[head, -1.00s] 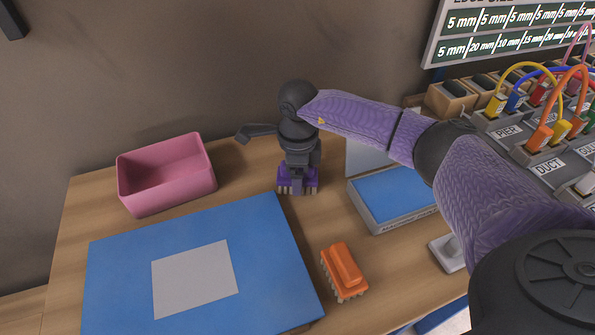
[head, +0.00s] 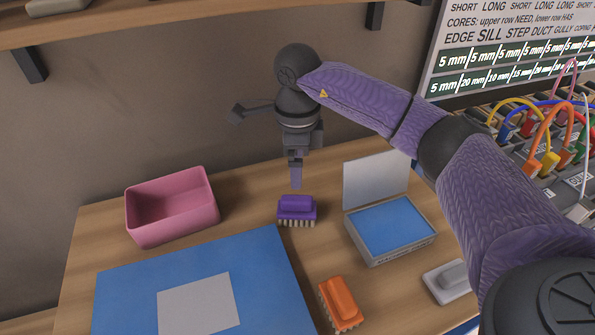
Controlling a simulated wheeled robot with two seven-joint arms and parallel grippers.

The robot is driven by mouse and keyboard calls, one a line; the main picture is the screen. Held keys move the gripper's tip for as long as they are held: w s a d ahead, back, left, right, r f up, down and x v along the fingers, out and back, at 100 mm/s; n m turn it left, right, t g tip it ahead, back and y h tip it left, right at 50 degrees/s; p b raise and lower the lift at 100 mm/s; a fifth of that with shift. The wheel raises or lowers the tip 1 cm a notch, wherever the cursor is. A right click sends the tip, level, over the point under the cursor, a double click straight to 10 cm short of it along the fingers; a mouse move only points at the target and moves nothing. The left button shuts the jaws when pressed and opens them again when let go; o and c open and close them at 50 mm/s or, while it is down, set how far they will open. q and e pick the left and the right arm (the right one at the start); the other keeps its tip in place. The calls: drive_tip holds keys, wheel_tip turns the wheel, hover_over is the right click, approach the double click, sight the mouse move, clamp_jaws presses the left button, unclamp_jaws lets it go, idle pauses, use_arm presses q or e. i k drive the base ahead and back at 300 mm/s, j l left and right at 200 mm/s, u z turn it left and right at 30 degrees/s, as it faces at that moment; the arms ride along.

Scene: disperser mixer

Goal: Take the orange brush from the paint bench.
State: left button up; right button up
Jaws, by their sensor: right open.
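The orange brush (head: 341,302) lies on the wooden paint bench (head: 255,232) near the bottom of the head view, just right of the blue mat. My right gripper (head: 296,186) points down above a purple brush (head: 297,209), behind the orange brush and apart from it. The gripper is open and holds nothing. The purple brush stands on the bench with its pale bristles down. My left gripper is not in view.
A pink bin (head: 172,208) stands at the back left. A blue mat (head: 120,290) with a grey square (head: 200,305) lies in front. An open case with a blue pad (head: 392,226) and a grey block (head: 452,278) are on the right. A shelf (head: 130,22) hangs above.

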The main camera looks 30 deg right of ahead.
sight(343, 310)
drive_tip(key=k+z, duration=0.15)
drive_tip(key=z, duration=0.2)
drive_tip(key=i+z, duration=0.15)
drive_tip(key=z, duration=1)
